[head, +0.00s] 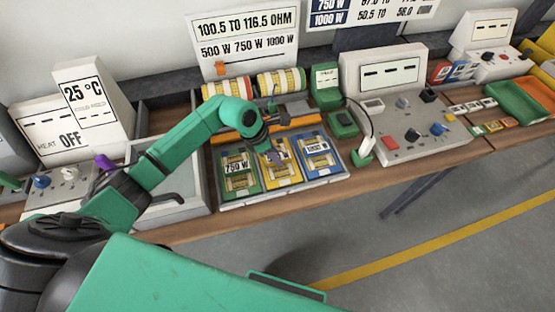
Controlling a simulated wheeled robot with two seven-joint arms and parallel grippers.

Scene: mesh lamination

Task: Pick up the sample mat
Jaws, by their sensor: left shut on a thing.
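A grey tray (288,191) on the bench holds three mats side by side: a green one (229,183) marked 750 W, a yellow one (290,178) and a blue one (327,168). Each has a small gridded patch. My left gripper (275,158) reaches down from above and is shut on the yellow mat near its upper part. The fingertips are small and partly hide the mat there. I cannot tell whether the mat is lifted off the tray. Which mat is the sample mat is not clear from the labels. My right gripper is not in view.
A 25 °C display (84,100) stands far left. The floor in front is clear.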

